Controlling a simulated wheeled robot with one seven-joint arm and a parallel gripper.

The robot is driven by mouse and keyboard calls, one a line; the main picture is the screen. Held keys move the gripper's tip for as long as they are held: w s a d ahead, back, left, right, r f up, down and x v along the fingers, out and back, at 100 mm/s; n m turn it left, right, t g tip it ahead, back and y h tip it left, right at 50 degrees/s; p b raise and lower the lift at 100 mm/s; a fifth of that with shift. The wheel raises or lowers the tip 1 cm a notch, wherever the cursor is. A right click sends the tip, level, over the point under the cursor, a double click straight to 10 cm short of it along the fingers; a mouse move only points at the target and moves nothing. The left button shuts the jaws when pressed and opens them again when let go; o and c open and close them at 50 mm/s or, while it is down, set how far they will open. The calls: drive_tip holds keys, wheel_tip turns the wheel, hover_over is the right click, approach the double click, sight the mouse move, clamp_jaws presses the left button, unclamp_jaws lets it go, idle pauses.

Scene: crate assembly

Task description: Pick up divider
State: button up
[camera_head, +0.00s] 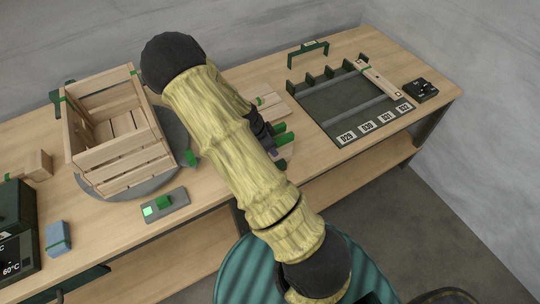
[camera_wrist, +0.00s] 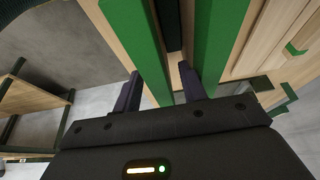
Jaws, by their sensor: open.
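My gripper (camera_head: 272,142) is low over the bench front, partly behind my arm in the head view. In the wrist view its two dark fingers (camera_wrist: 161,88) are apart, with nothing clearly held between them. Two green bars (camera_wrist: 141,45) stand just beyond the fingers, with a narrow dark gap between them; green pieces (camera_head: 281,128) also show by the gripper in the head view. I cannot make out a divider for certain. Pale wooden boards (camera_head: 271,104) with a green mark lie behind the gripper, and they show at the right in the wrist view (camera_wrist: 280,38).
A wooden crate (camera_head: 128,161) stands on a grey round plate (camera_head: 98,188) at the left. A dark tray (camera_head: 340,104) with numbered places holds one wooden slat (camera_head: 379,77) at the right.

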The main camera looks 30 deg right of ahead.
drive_tip(key=shift+d+f, duration=0.15)
drive_tip(key=shift+f, duration=0.35)
drive_tip(key=shift+f, duration=0.25)
idle(0.5)
clamp_jaws()
